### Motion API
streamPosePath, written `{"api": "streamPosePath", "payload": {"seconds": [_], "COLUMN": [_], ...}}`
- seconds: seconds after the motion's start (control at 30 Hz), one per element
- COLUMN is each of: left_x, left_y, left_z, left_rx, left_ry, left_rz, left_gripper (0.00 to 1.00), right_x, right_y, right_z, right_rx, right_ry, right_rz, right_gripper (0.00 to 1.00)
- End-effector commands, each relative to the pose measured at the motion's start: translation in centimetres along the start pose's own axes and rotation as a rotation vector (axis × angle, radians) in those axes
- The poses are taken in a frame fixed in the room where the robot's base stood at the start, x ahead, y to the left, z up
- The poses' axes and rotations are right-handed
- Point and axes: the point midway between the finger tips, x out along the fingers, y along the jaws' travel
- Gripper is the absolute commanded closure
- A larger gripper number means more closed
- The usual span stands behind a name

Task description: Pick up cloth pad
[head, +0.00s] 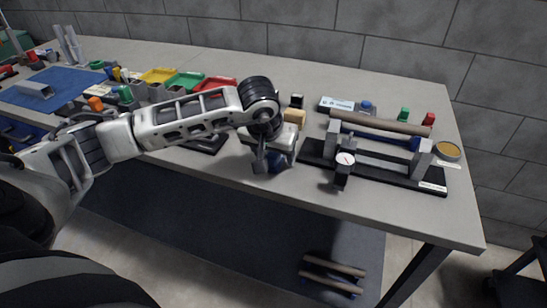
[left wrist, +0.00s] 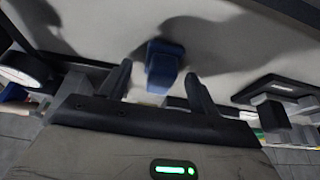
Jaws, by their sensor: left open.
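My left gripper (head: 270,162) is over the front part of the bench, left of the dial gauge fixture, and points down. It is open. In the left wrist view its two fingers (left wrist: 158,80) stand apart, with a small blue block-like item (left wrist: 163,64) between and just beyond them. This blue item may be the cloth pad; I cannot tell for sure. In the head view a dark blue patch (head: 275,160) of it shows by the fingers, mostly hidden by the gripper. Nothing is visibly gripped. My right gripper is not in view.
The black fixture base (head: 388,178) with a dial gauge (head: 345,160) is close on the right. A tan block (head: 294,116) stands behind the gripper. Yellow, green and red bins (head: 184,82) are at the back left. The bench's front edge is near.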

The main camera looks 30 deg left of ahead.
Motion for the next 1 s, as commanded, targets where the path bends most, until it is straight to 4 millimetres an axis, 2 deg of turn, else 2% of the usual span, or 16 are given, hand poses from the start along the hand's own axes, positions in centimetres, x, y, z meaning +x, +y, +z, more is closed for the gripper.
{"api": "streamPosePath", "payload": {"seconds": [0.13, 0.3, 0.77, 0.93, 1.0], "left_x": [0.0, 0.0, -0.8, -3.3, -5.3], "left_y": [0.0, 0.0, 0.0, 0.0, 0.1], "left_z": [0.0, 0.0, -0.4, -1.3, -0.5], "left_rx": [0.000, 0.000, 0.000, 0.000, 0.004], "left_ry": [0.000, 0.000, 0.003, 0.008, 0.008], "left_rz": [0.000, 0.000, 0.000, 0.001, 0.001], "left_gripper": [0.38, 0.85, 0.87, 0.87, 0.87], "right_x": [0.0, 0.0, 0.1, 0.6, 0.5], "right_y": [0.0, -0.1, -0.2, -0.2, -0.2], "right_z": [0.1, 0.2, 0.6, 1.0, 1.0], "right_rx": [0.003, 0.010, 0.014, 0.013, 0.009], "right_ry": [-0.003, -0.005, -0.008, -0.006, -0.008], "right_rz": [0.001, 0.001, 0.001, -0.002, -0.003], "right_gripper": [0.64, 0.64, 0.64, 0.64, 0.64]}}
